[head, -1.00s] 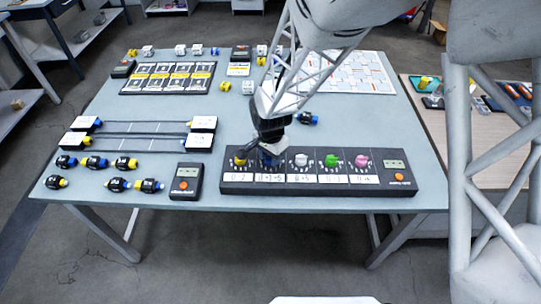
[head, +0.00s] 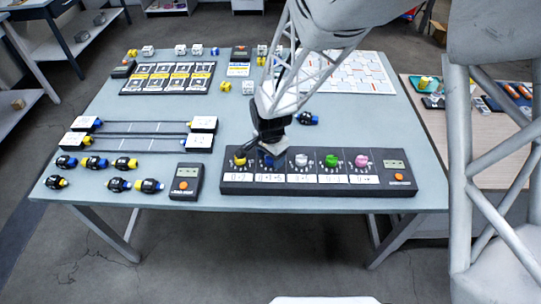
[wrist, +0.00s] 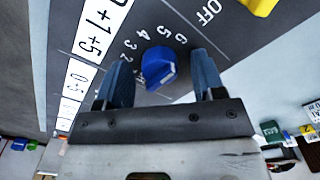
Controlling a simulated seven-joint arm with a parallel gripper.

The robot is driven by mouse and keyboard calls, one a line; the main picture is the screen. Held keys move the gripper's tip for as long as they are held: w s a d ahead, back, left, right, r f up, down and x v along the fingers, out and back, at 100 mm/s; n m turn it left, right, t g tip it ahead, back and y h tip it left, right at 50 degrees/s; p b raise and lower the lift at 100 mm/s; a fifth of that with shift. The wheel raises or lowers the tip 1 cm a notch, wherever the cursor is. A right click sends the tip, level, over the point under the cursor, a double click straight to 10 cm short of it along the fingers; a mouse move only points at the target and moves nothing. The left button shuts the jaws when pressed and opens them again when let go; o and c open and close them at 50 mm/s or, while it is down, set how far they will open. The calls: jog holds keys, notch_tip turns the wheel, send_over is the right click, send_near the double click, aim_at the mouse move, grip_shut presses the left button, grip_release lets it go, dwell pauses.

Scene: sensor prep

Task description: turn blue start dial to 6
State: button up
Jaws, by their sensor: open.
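The blue start dial (head: 271,161) is second from the left in the row on the black panel (head: 230,187). In the wrist view the blue dial (wrist: 158,64) sits between my gripper's (wrist: 159,60) two blue-grey fingers, with a visible gap on each side. The fingers are open and hold nothing. Printed marks 2, 3, 4, 5 and 6 curve around the dial, and OFF is printed farther off. I cannot tell surely which mark the dial points at. In the head view my gripper (head: 268,146) is just above the dial and partly hides it.
A yellow dial (head: 239,160) stands left of the blue one; white (head: 301,160), green (head: 331,160) and pink (head: 361,160) dials stand right. A display with an orange button (head: 398,177) ends the panel. A handheld meter (head: 186,182) lies left.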

jog(key=shift+r, duration=0.15)
notch_tip(320, 180, up, 7)
jog(key=shift+f, duration=0.1)
jog(key=shift+r, duration=0.35)
dwell(0.6)
jog(key=shift+d+r, duration=0.15)
jog(key=shift+r, duration=0.05)
jog(key=s+d+r+n+t, duration=0.1)
jog(key=s+d+r+n, duration=0.1)
jog(key=s+d+r, duration=0.4)
jog(key=s+d+r+n, duration=0.2)
jog(key=s+d+r, duration=0.1)
jog(key=d+r, duration=0.4)
jog(key=s+d+r+n, duration=0.2)
jog(key=s+d+r, duration=0.1)
jog(key=s, duration=0.3)
jog(key=s+d+r+n+t, duration=0.1)
jog(key=s+d+r+n, duration=0.1)
jog(key=s, duration=0.5)
notch_tip(320, 180, up, 2)
jog(key=shift+s+d+r+t, duration=0.15)
jog(key=shift+s+d+t, duration=0.15)
jog(key=shift+d, duration=0.5)
